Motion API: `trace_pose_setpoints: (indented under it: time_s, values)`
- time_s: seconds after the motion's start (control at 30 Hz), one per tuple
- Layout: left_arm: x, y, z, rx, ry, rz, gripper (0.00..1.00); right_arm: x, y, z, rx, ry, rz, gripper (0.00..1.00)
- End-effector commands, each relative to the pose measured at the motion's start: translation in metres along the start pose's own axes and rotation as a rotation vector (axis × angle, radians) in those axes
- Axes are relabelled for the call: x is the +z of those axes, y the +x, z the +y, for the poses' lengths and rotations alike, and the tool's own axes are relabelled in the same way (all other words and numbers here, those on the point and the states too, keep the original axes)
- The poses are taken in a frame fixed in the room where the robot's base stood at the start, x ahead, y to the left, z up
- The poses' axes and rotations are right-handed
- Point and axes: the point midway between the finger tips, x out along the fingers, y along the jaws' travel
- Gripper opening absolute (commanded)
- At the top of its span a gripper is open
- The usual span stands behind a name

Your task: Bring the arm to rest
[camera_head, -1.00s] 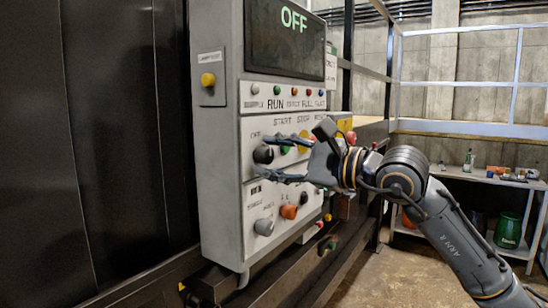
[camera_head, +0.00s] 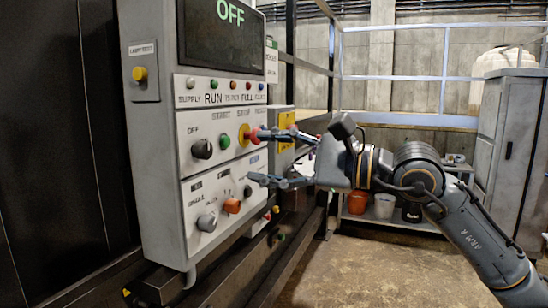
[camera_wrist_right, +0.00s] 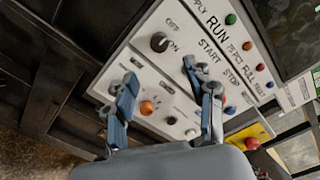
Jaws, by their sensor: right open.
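The grey control panel (camera_head: 165,160) stands at the left in the head view, its screen (camera_head: 222,35) reading OFF. My right gripper (camera_head: 258,157) is open and empty, its fingers pointing left toward the panel's right side. The black rotary knob (camera_head: 202,148) and green start button (camera_head: 225,141) are clear of the fingers. In the right wrist view the gripper (camera_wrist_right: 160,75) is open before the panel, with the black knob (camera_wrist_right: 159,42) beyond it. My left gripper is not in view.
An orange selector (camera_head: 232,206) and a grey knob (camera_head: 207,222) sit low on the panel. A metal railing (camera_head: 400,78) runs behind. A grey cabinet (camera_head: 515,140) and buckets (camera_head: 384,206) stand at the right. The floor (camera_head: 365,265) is clear.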

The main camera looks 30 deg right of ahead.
Motion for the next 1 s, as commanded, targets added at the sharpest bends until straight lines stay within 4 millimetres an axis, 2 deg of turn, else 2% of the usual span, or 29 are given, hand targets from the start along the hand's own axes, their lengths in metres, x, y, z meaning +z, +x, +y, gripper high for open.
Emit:
trace_pose_setpoints:
  time_s: [0.2, 0.73, 0.77, 0.87, 0.97, 1.0]
  values:
    - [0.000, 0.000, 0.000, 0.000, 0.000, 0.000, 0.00, 0.001, -0.010, 0.001, 0.002, -0.003, 0.000, 0.54]
    - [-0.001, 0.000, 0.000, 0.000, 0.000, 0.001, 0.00, -0.003, -0.007, 0.001, 0.003, 0.032, -0.010, 0.54]
    - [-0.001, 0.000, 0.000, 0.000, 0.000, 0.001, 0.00, -0.007, -0.004, 0.002, 0.005, 0.070, -0.019, 0.54]
    - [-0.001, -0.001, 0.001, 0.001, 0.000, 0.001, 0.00, -0.038, 0.016, 0.009, 0.011, 0.331, -0.076, 0.54]
    - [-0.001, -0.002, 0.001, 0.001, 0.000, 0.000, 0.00, -0.094, 0.043, 0.026, -0.007, 0.749, -0.144, 0.54]
    - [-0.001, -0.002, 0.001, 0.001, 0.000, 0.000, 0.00, -0.122, 0.052, 0.036, -0.025, 0.924, -0.162, 0.54]
